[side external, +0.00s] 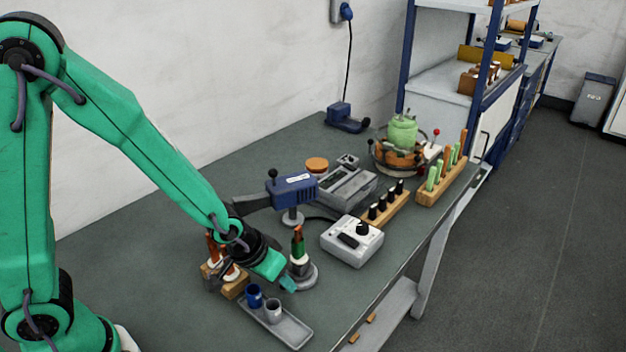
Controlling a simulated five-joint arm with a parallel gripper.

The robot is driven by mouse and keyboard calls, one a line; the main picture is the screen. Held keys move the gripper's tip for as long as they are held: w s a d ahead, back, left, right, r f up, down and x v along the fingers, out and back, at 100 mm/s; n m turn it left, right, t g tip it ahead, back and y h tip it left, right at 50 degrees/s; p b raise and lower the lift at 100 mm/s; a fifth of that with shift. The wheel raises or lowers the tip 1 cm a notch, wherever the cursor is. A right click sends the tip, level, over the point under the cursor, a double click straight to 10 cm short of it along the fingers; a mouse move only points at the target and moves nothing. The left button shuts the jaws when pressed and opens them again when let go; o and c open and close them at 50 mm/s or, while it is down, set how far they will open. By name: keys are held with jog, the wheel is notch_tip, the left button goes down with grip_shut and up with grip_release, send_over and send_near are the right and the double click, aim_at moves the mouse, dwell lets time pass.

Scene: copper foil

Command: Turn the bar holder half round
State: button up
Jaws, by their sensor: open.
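A round grey stand (306,277) with a white collar holds one upright green bar (298,245) near the table's front. A wooden block (236,288) with copper-coloured pieces standing in it is partly hidden behind my wrist. Either could be the bar holder; I cannot tell which. My gripper (288,284) points down to the right, at the left edge of the round stand. It is open and appears empty. Whether its tip touches the stand cannot be told.
A grey tray (293,331) with a blue cup (254,296) and a grey cup (273,310) lies just in front. A white control box (351,240) stands to the right. A blue-headed device (291,188) stands behind. Racks of handles (386,208) are farther right.

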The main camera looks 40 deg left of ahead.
aim_at(294, 272)
jog(key=d+v, duration=0.1)
jog(key=v, duration=0.5)
jog(key=shift+a+r, duration=0.35)
jog(key=shift+a, duration=0.2)
jog(key=shift+s, duration=0.2)
jog(key=shift+c, duration=0.4)
jog(key=shift+w+n, duration=0.7)
jog(key=shift+n, duration=0.5)
jog(key=shift+f, duration=0.1)
jog(key=shift+x, duration=3.85)
jog(key=shift+a, duration=0.1)
